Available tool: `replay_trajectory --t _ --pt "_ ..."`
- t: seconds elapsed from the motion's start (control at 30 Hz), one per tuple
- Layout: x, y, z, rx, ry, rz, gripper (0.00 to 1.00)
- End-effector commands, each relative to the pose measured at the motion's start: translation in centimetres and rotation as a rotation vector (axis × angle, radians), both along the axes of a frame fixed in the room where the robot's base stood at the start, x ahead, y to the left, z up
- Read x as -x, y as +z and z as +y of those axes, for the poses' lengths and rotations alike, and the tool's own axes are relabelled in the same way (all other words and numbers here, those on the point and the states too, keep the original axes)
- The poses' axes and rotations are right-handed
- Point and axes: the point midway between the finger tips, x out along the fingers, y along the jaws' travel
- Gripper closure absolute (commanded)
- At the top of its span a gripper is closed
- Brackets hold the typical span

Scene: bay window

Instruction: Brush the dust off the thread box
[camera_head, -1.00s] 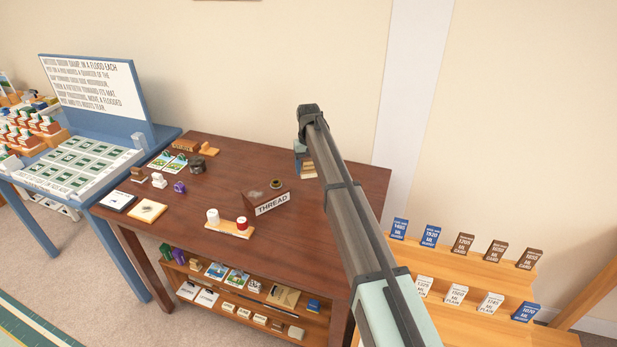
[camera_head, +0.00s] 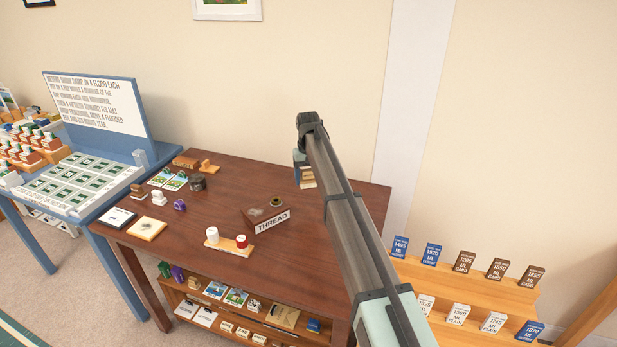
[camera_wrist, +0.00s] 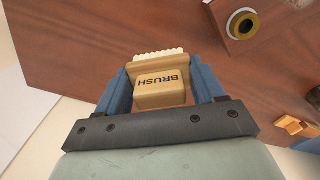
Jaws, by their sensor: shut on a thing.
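The thread box (camera_head: 272,221) is a small brown box with a white THREAD label on its front, standing on the dark wooden table. A dark ring-shaped roll (camera_head: 276,202) with a tan rim sits on its top. A faint greyish patch shows on the lid. In the wrist view the box (camera_wrist: 278,14) is at the upper right. My gripper (camera_head: 302,158) is shut on a tan brush (camera_wrist: 160,88), its blue fingers (camera_wrist: 161,92) on either side. The pale bristles point away from my wrist. The brush is above the table, behind and right of the box, apart from it.
Stamps, cards and a dark jar (camera_head: 197,182) occupy the table's left. A card rack (camera_head: 470,270) stands right. Bare tabletop (camera_head: 305,235) lies right of the box.

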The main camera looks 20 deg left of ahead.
Motion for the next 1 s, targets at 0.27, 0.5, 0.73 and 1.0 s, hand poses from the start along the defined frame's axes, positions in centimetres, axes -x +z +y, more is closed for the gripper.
replay_trajectory --t 0.27,0.5,0.73,1.0 --pt "3.4 0.7 5.0 -0.004 0.064 -0.007 0.56" --pt "10.2 2.3 10.4 -0.016 0.155 -0.022 0.56" --pt "15.5 3.4 11.4 -0.017 0.155 -0.021 0.56" --pt "16.2 3.3 10.4 -0.001 0.016 -0.001 0.56"
